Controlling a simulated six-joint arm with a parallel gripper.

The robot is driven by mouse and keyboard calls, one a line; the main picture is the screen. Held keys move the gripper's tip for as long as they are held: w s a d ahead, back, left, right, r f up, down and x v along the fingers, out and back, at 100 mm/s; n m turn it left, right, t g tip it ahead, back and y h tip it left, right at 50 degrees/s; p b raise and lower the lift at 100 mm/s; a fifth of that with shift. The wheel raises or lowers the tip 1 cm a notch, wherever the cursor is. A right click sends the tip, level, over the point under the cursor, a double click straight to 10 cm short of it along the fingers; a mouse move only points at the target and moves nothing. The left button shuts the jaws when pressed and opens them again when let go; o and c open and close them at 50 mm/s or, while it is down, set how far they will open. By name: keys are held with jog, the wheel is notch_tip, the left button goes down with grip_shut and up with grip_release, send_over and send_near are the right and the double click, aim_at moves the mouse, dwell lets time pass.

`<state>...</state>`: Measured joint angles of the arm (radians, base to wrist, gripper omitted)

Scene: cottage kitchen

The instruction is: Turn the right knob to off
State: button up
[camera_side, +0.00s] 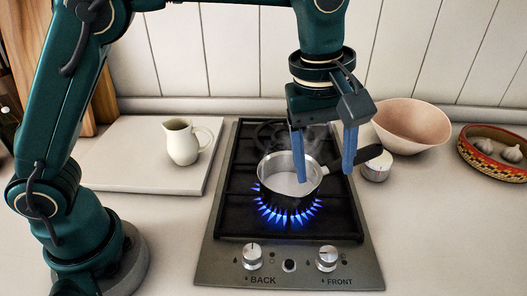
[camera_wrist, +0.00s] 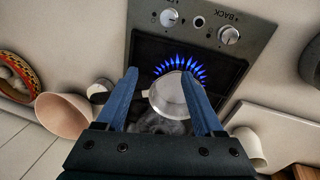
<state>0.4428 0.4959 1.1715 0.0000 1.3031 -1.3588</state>
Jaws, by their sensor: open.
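The right knob (camera_side: 327,258), above the word FRONT, sits on the front panel of the two-burner gas hob (camera_side: 213,262). In the wrist view the same knob (camera_wrist: 168,18) is at the top, left of the other knob. The left knob (camera_side: 252,256), above the word BACK, also shows in the wrist view (camera_wrist: 229,35). Blue flames (camera_side: 268,212) burn at the front burner under a steel saucepan (camera_side: 272,176). My gripper (camera_side: 322,160) is open and empty, above and behind the pan, with its blue fingers (camera_wrist: 158,98) pointing toward the hob in the wrist view. It is apart from both knobs.
The pan's dark handle (camera_side: 368,154) points right, close to my fingers. A small white-sided pot (camera_side: 376,171) and a pink bowl (camera_side: 411,126) stand right of the hob. A white jug (camera_side: 182,143) stands on a pale board (camera_side: 118,180) at left. The counter in front is clear.

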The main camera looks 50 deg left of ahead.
jog(key=m+g, duration=0.2)
send_over(329, 253)
jog(key=shift+y, duration=0.4)
notch_tip(329, 253, down, 9)
jog(key=shift+r, duration=0.15)
jog(key=shift+f, duration=2.4)
jog(key=shift+c, duration=0.3)
grip_shut()
